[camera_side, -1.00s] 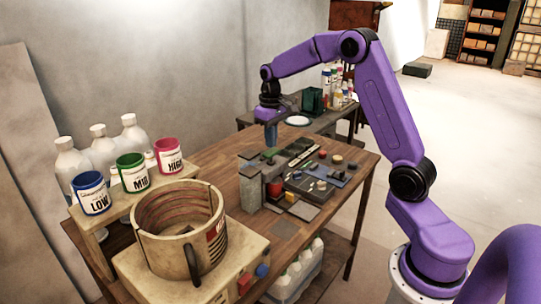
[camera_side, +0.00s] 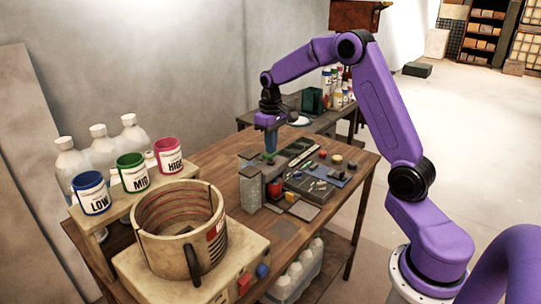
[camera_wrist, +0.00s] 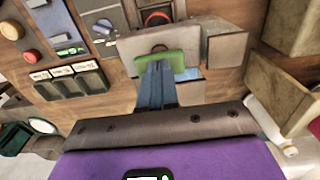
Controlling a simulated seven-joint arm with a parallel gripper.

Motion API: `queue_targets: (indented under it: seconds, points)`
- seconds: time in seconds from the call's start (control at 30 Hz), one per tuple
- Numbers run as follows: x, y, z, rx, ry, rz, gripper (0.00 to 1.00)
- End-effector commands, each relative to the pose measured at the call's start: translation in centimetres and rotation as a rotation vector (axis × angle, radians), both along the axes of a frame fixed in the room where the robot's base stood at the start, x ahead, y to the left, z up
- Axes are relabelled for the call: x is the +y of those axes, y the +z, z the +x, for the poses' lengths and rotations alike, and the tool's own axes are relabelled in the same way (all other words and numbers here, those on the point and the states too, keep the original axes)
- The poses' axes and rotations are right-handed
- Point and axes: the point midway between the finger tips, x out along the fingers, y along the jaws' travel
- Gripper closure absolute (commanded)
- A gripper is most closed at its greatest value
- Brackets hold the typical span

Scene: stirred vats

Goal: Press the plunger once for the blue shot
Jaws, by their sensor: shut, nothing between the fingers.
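My gripper (camera_side: 270,152) points straight down with its blue-grey fingers shut and empty. It is over the grey dispenser-like block (camera_side: 250,187) at the back left of the bench's panel area. In the wrist view, my fingertips (camera_wrist: 157,66) overlap a green pad (camera_wrist: 147,62) on a pale block (camera_wrist: 125,44); whether they touch it cannot be told. A light blue strip (camera_wrist: 188,74) shows beside the fingers. I cannot tell for sure which part is the blue-shot plunger. The open beige vat (camera_side: 150,245) stands at the front left.
Cups marked LOW (camera_side: 92,198), MID (camera_side: 135,178) and HIGH (camera_side: 170,160) stand on a shelf behind the vat. The vat's base has a red button (camera_side: 244,281) and a blue button (camera_side: 262,270). A dark control panel (camera_side: 313,190) lies right of the block.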

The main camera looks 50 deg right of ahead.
Motion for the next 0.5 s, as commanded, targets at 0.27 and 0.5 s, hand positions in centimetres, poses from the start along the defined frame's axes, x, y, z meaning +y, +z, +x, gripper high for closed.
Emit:
queue_targets:
  seconds: [0.27,0.5]
  points:
    - [0.0,-0.8,0.0,0.002,0.001,0.000,1.00]
    - [0.1,-1.4,0.0,0.003,0.001,0.001,1.00]
